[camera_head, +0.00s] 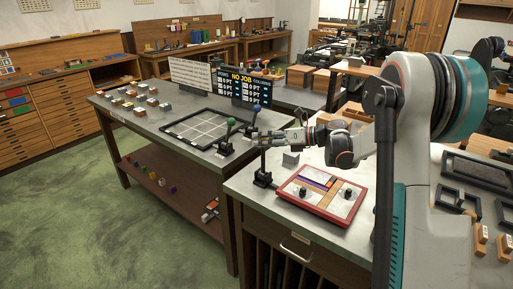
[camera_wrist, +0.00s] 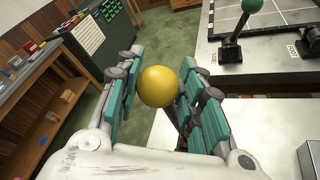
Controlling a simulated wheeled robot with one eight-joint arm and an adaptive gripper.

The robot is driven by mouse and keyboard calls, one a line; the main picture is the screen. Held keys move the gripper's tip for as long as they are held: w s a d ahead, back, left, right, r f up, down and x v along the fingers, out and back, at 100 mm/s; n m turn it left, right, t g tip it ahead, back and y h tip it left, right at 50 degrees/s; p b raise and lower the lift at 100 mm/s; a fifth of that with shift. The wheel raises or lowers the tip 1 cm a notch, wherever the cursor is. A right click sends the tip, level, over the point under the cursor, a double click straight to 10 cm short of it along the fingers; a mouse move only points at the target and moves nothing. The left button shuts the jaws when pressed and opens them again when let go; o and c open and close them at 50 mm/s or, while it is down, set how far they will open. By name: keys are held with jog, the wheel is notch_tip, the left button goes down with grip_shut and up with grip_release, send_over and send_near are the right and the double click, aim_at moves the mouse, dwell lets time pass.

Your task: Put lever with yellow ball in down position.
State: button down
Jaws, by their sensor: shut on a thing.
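The yellow ball (camera_wrist: 158,87) is between the two teal-padded fingers of my gripper (camera_wrist: 160,68) in the wrist view, with its dark rod running down below it. In the head view, my gripper (camera_head: 262,137) is at the top of a black lever (camera_head: 263,178), whose base stands at the left end of the near bench. The lever's rod looks nearly upright there. The ball is not clear in the head view, as the fingers cover it. My gripper is shut on the ball.
A green-ball lever (camera_head: 230,122) and a blue-ball lever (camera_head: 256,108) stand on the adjoining bench, beside a black grid frame (camera_head: 187,141). A red-framed panel (camera_head: 313,208) lies right of the black lever. A small grey bracket (camera_head: 290,159) stands close by.

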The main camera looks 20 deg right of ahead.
jog(key=w+d+f+m+y+b, duration=0.2)
jog(key=w+d+m, duration=0.2)
jog(key=d+m, duration=0.1)
jog(key=shift+w+d+f+y, duration=0.2)
jog(key=shift+w+d+y, duration=0.1)
jog(key=shift+d, duration=0.4)
jog(key=c, duration=1.1)
grip_release()
jog(key=v, duration=1.2)
jog(key=shift+s, duration=0.1)
